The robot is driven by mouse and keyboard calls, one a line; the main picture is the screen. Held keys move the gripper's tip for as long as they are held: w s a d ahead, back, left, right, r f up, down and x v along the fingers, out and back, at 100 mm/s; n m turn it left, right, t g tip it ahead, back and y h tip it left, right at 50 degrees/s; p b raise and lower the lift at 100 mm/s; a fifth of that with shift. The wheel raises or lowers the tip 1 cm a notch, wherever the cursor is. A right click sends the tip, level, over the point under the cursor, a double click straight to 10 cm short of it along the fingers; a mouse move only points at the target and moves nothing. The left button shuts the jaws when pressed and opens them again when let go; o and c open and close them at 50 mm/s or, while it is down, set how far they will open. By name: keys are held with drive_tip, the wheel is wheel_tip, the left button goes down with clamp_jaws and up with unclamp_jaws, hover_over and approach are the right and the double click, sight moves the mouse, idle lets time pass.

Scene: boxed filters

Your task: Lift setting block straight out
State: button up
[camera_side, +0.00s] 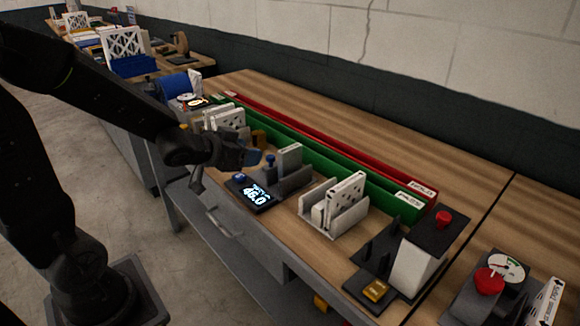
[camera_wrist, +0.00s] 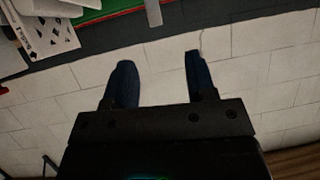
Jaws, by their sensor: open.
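A pale grey upright block (camera_side: 290,159), which looks like the setting block, stands in the dark grey gauge fixture (camera_side: 291,183) in the side view. Its lower part is hidden by the fixture. The gauge's display (camera_side: 255,194) reads 46.0. My gripper (camera_side: 251,157) is to the left of the block, apart from it and above the bench. In the wrist view my gripper (camera_wrist: 161,70) has its two dark blue fingers spread apart with nothing between them. I cannot make out the block in the wrist view.
Long green (camera_side: 330,168) and red (camera_side: 340,145) bins run behind the fixture. A grey holder (camera_side: 334,218) with white perforated filters (camera_side: 346,199) stands to its right. More filters (camera_side: 226,118) stand behind my gripper. A stand with a red button (camera_side: 443,219) is at the right.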

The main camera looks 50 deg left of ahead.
sight(290, 152)
drive_tip(key=shift+t+h, duration=0.3)
drive_tip(key=shift+h, duration=0.4)
drive_tip(key=x, duration=0.9)
drive_tip(key=shift+s+f, duration=0.1)
drive_tip(key=shift+f, duration=0.25)
drive_tip(key=shift+a+r+x, duration=0.1)
drive_tip(key=shift+r+x, duration=0.05)
drive_tip(key=shift+x, duration=1.35)
drive_tip(key=shift+a+r+x, duration=0.1)
drive_tip(key=shift+r+x, duration=0.05)
drive_tip(key=shift+x, duration=1.3)
clamp_jaws()
drive_tip(key=shift+r, duration=0.1)
